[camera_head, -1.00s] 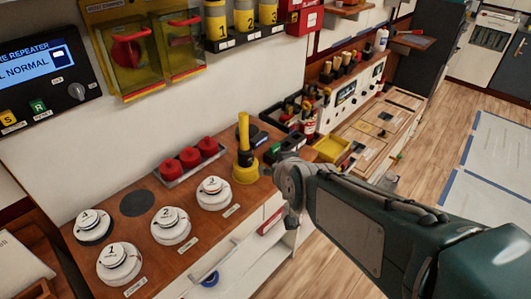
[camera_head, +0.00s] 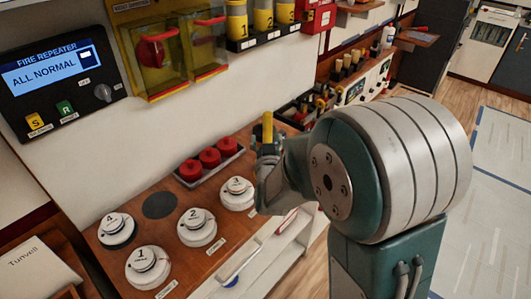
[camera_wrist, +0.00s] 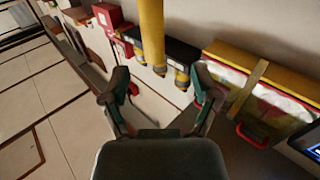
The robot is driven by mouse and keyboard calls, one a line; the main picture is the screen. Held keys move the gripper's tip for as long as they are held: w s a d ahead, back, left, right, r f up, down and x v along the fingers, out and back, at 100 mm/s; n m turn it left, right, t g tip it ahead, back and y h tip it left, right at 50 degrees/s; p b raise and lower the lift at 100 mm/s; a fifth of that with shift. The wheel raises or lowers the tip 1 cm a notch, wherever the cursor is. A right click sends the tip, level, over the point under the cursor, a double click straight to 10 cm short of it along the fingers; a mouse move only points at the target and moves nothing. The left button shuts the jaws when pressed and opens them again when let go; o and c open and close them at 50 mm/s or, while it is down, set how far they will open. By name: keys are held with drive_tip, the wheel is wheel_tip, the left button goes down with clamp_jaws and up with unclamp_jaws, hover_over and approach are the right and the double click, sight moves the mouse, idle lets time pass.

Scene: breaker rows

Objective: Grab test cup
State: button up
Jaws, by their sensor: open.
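The test cup, which I take to be the yellow upright piece (camera_head: 267,126), stands at the far right end of the wooden bench. Only its handle top shows in the head view; my gripper and arm hide its lower part. In the wrist view its yellow handle (camera_wrist: 151,30) comes in from the top edge, and its end appears between the two fingertips. My gripper (camera_wrist: 160,76) is open, one dark finger on each side of the handle with space at both sides. In the head view my gripper (camera_head: 266,150) is beside the handle, partly hidden by my wrist.
Numbered white detectors (camera_head: 197,227) stand on the wooden bench (camera_head: 190,262), left of my gripper. A tray of red caps (camera_head: 210,157) lies behind them. A yellow wall box (camera_head: 165,55) and a rack of yellow cylinders (camera_head: 262,20) are above. The wrist view shows the wall box (camera_wrist: 262,82) too.

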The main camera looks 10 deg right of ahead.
sight(269, 125)
drive_tip(key=w, duration=0.2)
drive_tip(key=w+d, duration=0.1)
drive_tip(key=w, duration=0.1)
drive_tip(key=w+d, duration=0.1)
drive_tip(key=w, duration=0.1)
drive_tip(key=shift+w+r, duration=0.1)
drive_tip(key=shift+w, duration=0.65)
drive_tip(key=shift+r, duration=0.1)
clamp_jaws()
